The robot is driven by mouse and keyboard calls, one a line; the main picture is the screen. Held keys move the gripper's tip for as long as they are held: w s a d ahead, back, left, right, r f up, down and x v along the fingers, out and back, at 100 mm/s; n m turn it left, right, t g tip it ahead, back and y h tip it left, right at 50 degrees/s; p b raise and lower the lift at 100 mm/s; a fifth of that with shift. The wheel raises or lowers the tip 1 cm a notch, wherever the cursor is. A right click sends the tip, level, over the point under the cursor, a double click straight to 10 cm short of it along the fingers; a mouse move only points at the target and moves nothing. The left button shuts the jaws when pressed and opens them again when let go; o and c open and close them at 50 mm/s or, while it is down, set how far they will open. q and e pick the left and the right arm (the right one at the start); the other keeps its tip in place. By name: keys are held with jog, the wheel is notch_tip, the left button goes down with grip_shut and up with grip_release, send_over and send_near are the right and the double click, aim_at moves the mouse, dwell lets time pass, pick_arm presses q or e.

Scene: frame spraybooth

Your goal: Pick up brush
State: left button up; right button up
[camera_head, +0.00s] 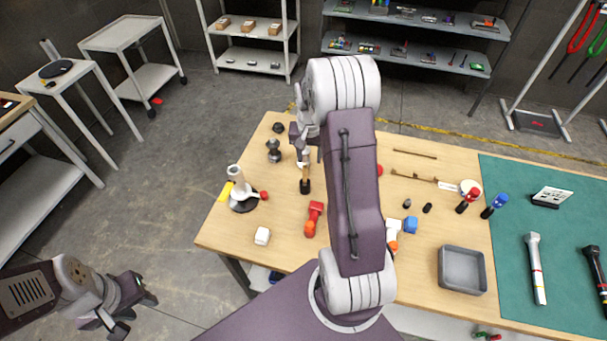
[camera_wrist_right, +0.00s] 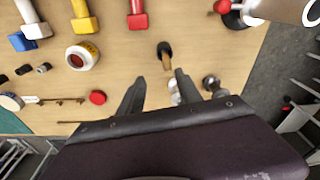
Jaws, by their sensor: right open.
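The brush (camera_head: 305,180), with a wooden handle and a black end, lies on the wooden workbench left of my right arm. In the right wrist view the brush (camera_wrist_right: 165,55) shows ahead of the fingertips, its handle pointing back toward the gap between them. My right gripper (camera_wrist_right: 158,84) is open and empty, with nothing held between its fingers. In the head view it is mostly hidden by its own wrist above the bench. My left gripper (camera_head: 134,312) hangs left of the bench, away from the brush, with its fingers apart.
A white and black tool (camera_head: 240,190), a grey metal piece (camera_head: 273,150) and a red-headed item (camera_head: 315,215) stand near the brush. A grey tray (camera_head: 462,270) and green mat (camera_head: 550,245) are at right. My right arm hides the bench's middle.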

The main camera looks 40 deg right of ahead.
aim_at(305, 170)
jog(key=f, duration=0.1)
jog(key=w+f, duration=0.1)
jog(key=f+p, duration=0.1)
jog(key=f, duration=0.1)
jog(key=shift+w+a, duration=0.2)
jog(key=shift+w, duration=0.15)
jog(key=shift+w+d+f, duration=0.1)
jog(key=shift+f, duration=0.15)
notch_tip(305, 170, down, 2)
jog(key=shift+f+p, duration=0.25)
jog(key=shift+p, duration=0.55)
jog(key=shift+w+f, duration=0.2)
jog(key=shift+f, duration=0.85)
jog(key=shift+w+d+f, duration=0.1)
jog(key=shift+w, duration=0.05)
pick_arm(q)
jog(key=shift+w+a+r, duration=0.1)
jog(key=shift+w+r, duration=0.1)
jog(key=shift+r, duration=0.4)
jog(key=shift+w+a+r, duration=0.1)
jog(key=shift+w+r, duration=0.1)
jog(key=shift+r, duration=0.4)
pick_arm(e)
jog(key=shift+s, duration=0.2)
grip_shut()
